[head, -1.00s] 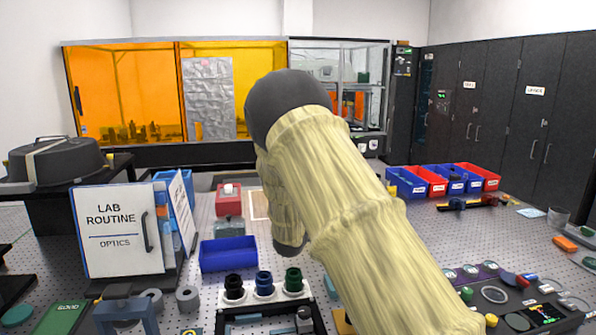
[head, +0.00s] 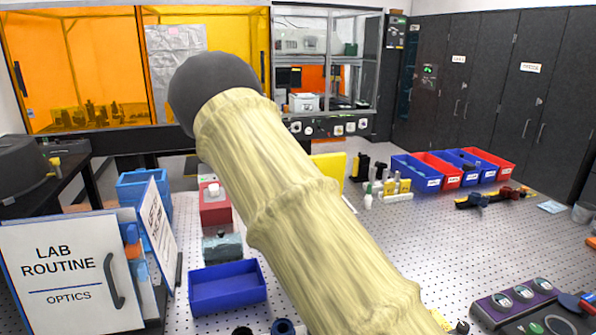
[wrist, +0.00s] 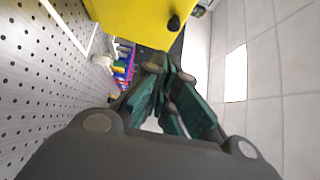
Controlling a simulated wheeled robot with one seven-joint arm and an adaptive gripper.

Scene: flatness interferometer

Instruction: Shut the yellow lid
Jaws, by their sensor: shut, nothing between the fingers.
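The yellow lid (head: 328,172) stands raised as an upright panel behind my arm in the head view, partly hidden by it. In the wrist view the yellow lid (wrist: 125,15) fills the top centre, with a dark knob (wrist: 174,23) on its face near the lower right corner. My gripper (wrist: 158,64) is shut and empty, its fingertips just below the lid's edge in that picture. I cannot tell whether they touch it. In the head view my gripper is hidden behind my sleeved arm. Whatever the lid belongs to is also hidden there.
The perforated bench has clear room (head: 420,245) right of my arm. Blue and red bins (head: 450,172) stand at the back right. A control box (head: 525,305) sits front right.

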